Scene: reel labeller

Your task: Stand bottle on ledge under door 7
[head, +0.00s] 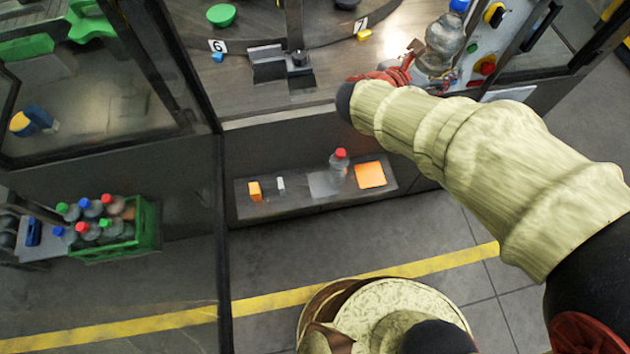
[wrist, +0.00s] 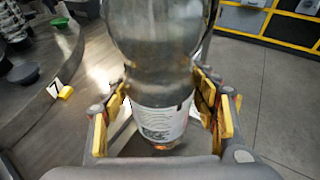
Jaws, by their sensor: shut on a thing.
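A clear bottle with a blue cap (head: 445,40) is at the upper right of the head view, in front of the machine's control panel. It fills the top middle of the wrist view (wrist: 155,50), with a white label low on it. My gripper (wrist: 160,100) is shut on the bottle, its yellow-padded fingers on either side; the bottle's cap is out of the wrist view. The low ledge (head: 290,206) runs along the machine's front, below and left of my gripper. The number 7 tag (head: 361,22) is above it; it also shows in the wrist view (wrist: 54,88).
A red-capped bottle (head: 340,168) stands on the ledge between a grey patch (head: 322,184) and an orange square (head: 370,175). An orange block (head: 255,191) and a small white item (head: 281,184) are further left. A green crate (head: 140,240) of bottles stands at left.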

